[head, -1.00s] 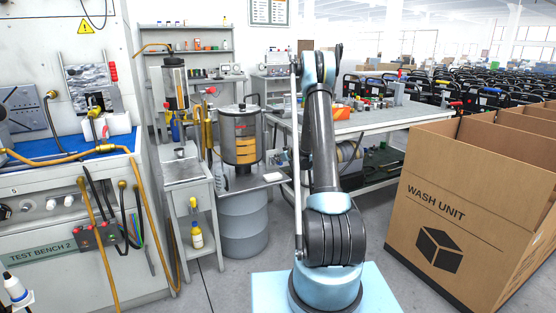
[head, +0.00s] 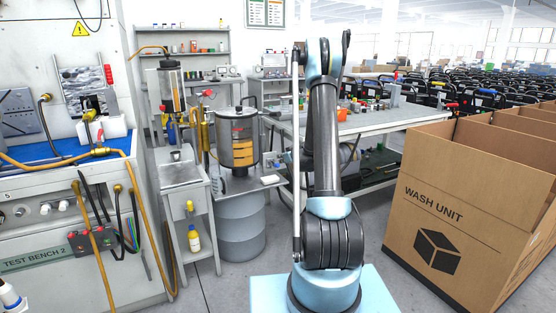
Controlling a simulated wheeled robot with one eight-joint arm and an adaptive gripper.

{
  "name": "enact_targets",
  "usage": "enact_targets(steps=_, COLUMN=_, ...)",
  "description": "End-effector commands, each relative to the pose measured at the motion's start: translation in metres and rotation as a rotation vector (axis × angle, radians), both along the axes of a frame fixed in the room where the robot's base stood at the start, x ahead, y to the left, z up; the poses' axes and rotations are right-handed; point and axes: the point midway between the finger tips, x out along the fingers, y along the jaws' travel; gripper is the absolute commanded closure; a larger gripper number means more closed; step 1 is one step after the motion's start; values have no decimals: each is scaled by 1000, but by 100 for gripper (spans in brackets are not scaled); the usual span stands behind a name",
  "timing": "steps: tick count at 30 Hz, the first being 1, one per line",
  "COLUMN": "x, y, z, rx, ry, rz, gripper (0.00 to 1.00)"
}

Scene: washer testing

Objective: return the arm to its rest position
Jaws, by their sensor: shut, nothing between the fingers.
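My arm (head: 323,130) stands upright in the middle of the head view, on its light-blue base. Its upper link is dark grey, with light-blue joints at the bottom and near the top. A thin dark part (head: 346,52) of my arm shows behind the top joint, at the right. I cannot make out my gripper or its fingers, which seem hidden behind the arm. I see nothing carried at the arm's top.
Test bench 2 (head: 60,225) with hoses stands at left. A metal tank (head: 238,150) on a grey drum is left of my arm. A workbench (head: 385,120) with small parts lies behind. Open wash unit cartons (head: 440,205) stand at right. Floor shows between them.

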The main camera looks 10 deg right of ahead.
Motion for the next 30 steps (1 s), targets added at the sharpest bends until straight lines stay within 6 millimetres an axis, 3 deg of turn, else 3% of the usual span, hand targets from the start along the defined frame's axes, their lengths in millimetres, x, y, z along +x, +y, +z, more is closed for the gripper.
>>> enact_targets(steps=8, x=-19, y=-7, z=2, rx=3, ry=4, rz=1, gripper=100)
enact_targets(steps=14, x=-40, y=2, z=24, rx=7, ry=51, rz=7, gripper=100)
enact_targets(steps=30, x=-153, y=29, z=96, rx=17, ry=278, rz=-11, gripper=100)
